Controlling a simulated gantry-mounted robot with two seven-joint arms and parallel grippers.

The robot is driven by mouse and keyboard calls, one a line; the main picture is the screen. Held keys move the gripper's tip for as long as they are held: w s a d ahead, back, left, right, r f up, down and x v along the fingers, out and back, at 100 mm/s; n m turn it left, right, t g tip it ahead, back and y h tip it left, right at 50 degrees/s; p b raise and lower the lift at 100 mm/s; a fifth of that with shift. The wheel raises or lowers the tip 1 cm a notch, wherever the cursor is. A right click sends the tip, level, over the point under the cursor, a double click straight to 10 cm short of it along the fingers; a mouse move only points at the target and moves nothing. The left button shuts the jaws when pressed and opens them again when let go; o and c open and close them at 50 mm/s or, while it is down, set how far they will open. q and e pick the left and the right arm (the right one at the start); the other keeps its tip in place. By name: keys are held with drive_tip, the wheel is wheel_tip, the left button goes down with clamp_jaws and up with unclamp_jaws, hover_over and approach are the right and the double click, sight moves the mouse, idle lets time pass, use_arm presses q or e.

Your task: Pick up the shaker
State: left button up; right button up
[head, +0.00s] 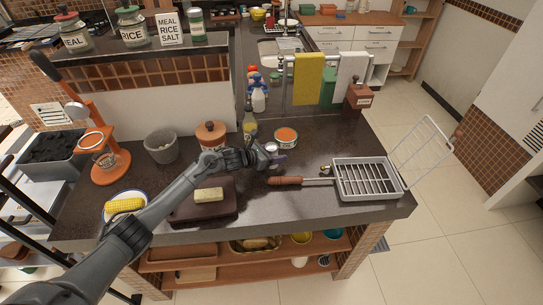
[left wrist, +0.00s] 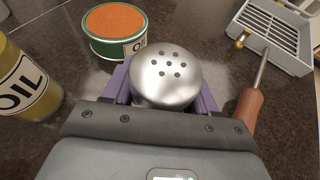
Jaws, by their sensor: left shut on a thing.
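The shaker shows in the left wrist view as a silver domed top with several holes (left wrist: 167,77). In the head view it is a small light shape (head: 271,148) at the end of my left arm. My left gripper (head: 275,160) is shut on it, with a purple finger on each side in the left wrist view (left wrist: 165,88). The shaker's lower body is hidden by its top and the gripper. I cannot tell whether it is touching the counter. My right gripper is not in view.
An orange-topped green can (head: 286,136) stands just behind the gripper, with a yellow oil container (left wrist: 22,85) to its left. A wooden-handled grill basket (head: 365,180) lies to the right. A butter board (head: 203,205) lies in front, under my arm.

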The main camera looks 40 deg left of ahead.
use_arm(q)
drive_tip(key=shift+c, duration=0.7)
